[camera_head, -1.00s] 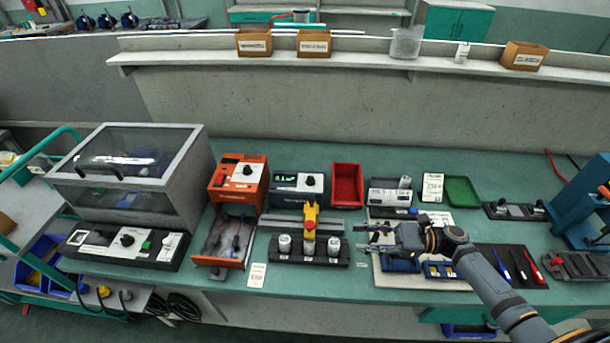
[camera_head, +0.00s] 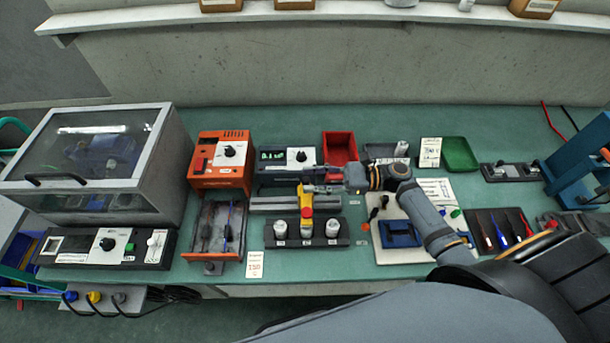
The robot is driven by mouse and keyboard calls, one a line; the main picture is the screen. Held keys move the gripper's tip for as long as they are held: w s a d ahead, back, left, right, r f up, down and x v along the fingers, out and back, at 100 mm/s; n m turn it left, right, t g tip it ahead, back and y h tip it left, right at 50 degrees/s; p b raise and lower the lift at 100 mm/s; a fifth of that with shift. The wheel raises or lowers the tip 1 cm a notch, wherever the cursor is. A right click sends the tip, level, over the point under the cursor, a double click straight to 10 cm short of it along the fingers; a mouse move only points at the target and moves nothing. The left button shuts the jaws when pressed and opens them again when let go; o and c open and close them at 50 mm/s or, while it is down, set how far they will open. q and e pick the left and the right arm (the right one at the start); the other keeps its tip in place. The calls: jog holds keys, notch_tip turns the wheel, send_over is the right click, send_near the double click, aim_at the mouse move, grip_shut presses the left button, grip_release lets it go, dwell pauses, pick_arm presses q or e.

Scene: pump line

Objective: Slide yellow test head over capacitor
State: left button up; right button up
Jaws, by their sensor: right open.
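The yellow test head (camera_head: 305,207) stands upright on the grey rail (camera_head: 268,202), over the middle of the black block (camera_head: 340,238). White-topped capacitors sit in the block, one at the left (camera_head: 280,229) and one at the right (camera_head: 333,228). The middle one (camera_head: 306,228) is just in front of the head's lower end. I cannot tell whether the head covers any of it. My right gripper (camera_head: 311,181) is open, with its fingers pointing left at the top of the head. Contact is unclear. My left gripper is out of view.
The meter box (camera_head: 272,170) and red bin (camera_head: 340,149) stand close behind my right gripper. An orange box (camera_head: 220,163) and an open drawer of probes (camera_head: 243,245) are to the left. A pale mat with a blue tray (camera_head: 399,234) lies to the right.

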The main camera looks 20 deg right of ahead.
jog(key=shift+x, duration=0.9)
jog(key=shift+s+a+r, duration=0.1)
jog(key=shift+s+a, duration=0.05)
jog(key=shift+a, duration=0.05)
jog(key=shift+c, duration=0.5)
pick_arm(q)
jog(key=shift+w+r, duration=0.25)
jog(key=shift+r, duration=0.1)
pick_arm(e)
grip_shut()
